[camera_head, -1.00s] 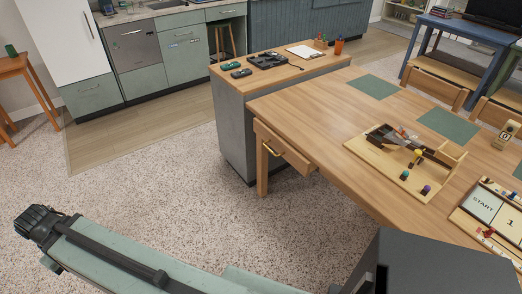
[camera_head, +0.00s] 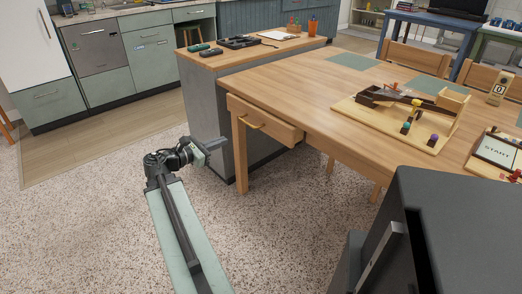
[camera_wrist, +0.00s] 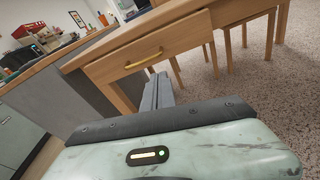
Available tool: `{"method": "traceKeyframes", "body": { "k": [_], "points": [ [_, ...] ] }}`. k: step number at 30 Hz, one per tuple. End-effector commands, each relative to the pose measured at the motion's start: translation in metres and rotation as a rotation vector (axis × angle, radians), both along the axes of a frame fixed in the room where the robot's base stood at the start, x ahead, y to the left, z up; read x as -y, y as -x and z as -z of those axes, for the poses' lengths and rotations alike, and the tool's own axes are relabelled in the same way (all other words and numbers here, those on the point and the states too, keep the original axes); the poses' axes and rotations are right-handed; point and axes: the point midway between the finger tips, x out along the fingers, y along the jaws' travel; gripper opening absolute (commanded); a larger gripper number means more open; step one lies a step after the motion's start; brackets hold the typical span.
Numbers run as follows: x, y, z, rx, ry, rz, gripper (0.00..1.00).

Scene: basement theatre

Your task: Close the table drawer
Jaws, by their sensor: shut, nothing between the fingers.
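The wooden table (camera_head: 340,82) has a drawer (camera_head: 275,127) in its near end, and the drawer stands partly pulled out. The drawer front carries a brass handle (camera_head: 250,123). In the wrist view the drawer front (camera_wrist: 185,38) and its handle (camera_wrist: 143,60) show ahead, above my gripper. My gripper (camera_head: 218,143) is shut and empty, left of the drawer and apart from it. In the wrist view its grey fingers (camera_wrist: 157,92) point toward the area below the drawer front.
A grey cabinet with a wooden top (camera_head: 220,57) stands just behind the table's left side. A wooden tray (camera_head: 385,122) with toys lies on the table. Speckled floor (camera_head: 85,220) is open on the left.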

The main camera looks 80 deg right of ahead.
Motion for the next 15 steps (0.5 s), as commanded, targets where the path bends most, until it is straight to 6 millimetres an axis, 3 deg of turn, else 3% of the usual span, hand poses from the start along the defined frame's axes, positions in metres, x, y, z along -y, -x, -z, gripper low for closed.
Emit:
{"method": "traceKeyframes", "body": {
  "k": [1, 4, 11, 15],
  "points": [
    [0.011, 0.018, 0.009, -0.084, 0.011, 0.018, 0.00],
    [0.022, 0.038, -0.003, -0.202, 0.023, 0.036, 0.00],
    [0.028, 0.044, -0.012, -0.238, 0.025, 0.040, 0.00],
    [0.045, 0.055, -0.011, -0.236, 0.024, 0.042, 0.00]
  ]
}}
